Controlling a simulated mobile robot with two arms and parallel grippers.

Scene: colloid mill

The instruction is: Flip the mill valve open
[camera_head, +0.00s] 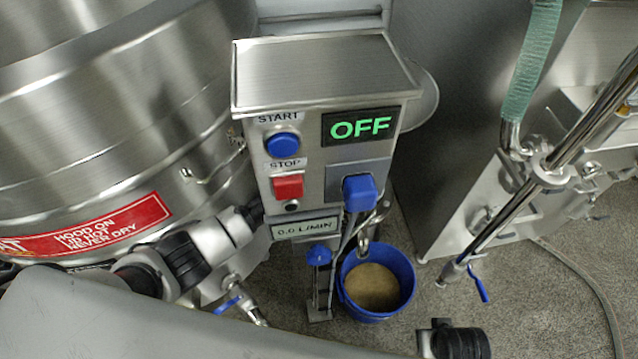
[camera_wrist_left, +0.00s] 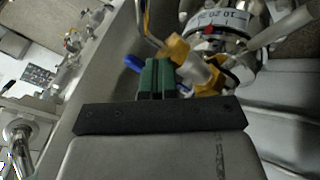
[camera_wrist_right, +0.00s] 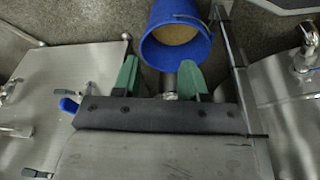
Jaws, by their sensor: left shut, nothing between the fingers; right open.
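My left gripper (camera_wrist_left: 157,78) shows in the left wrist view with its green fingers shut and empty. Just left of its fingertips is a blue lever (camera_wrist_left: 133,62); I cannot tell whether they touch. My right gripper (camera_wrist_right: 160,78) is open in the right wrist view. In the head view a blue-handled valve (camera_head: 228,305) sits low left of the control box (camera_head: 300,165), and another blue handle (camera_head: 478,285) hangs at right. Which one is the mill valve is unclear. Neither gripper's fingers show clearly in the head view.
The box display (camera_head: 358,127) reads OFF. A blue bucket (camera_head: 350,305) of tan liquid stands on the floor below; it shows in the right wrist view (camera_wrist_right: 160,50). A steel vessel (camera_head: 110,130) fills the left. Pipework and a hose (camera_head: 535,60) are at right.

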